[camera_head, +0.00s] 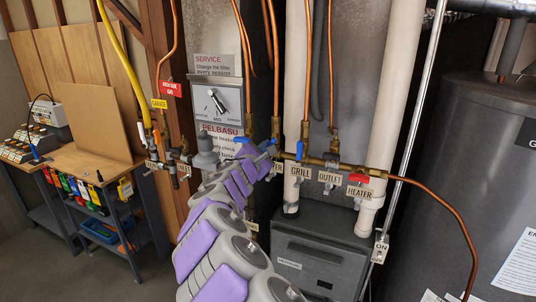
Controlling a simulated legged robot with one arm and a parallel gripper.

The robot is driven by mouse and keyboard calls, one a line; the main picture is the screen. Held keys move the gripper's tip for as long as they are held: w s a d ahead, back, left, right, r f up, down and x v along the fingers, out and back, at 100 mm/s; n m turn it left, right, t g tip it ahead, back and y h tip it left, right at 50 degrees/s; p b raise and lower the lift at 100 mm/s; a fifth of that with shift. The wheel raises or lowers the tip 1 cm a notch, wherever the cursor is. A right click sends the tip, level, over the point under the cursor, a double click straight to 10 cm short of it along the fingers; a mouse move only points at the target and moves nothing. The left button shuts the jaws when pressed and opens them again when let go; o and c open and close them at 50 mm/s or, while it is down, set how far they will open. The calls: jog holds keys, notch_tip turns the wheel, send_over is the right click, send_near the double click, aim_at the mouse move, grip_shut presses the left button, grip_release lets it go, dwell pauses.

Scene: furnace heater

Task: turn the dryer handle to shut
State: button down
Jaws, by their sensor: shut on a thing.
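My grey and purple arm reaches up from the bottom to the brass gas pipe. My gripper (263,148) is at the pipe, left of the valve labelled GRILL, and is shut on a blue valve handle (244,141), which I take to be the dryer handle. The gripper and arm hide most of this valve, and no DRYER label is readable. The handle's exact angle cannot be told.
A dial panel (217,103) is above left. A grey furnace box (315,250), white pipes (396,90) and a dark tank (470,150) stand close by.

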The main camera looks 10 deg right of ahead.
jog(key=shift+a+r+m+b, duration=0.1)
jog(key=shift+r+m+b, duration=0.05)
jog(key=shift+m+b, duration=0.8)
jog(key=shift+m+b, duration=1.05)
jog(key=shift+b, duration=0.65)
jog(key=shift+m+b, duration=1.1)
jog(key=shift+b, duration=0.3)
jog(key=shift+m+b, duration=0.5)
jog(key=shift+b, duration=0.25)
jog(key=m, duration=0.3)
jog(key=shift+r, duration=0.1)
jog(key=c, duration=1)
grip_release()
jog(key=shift+w, duration=0.1)
jog(key=shift+f, duration=0.2)
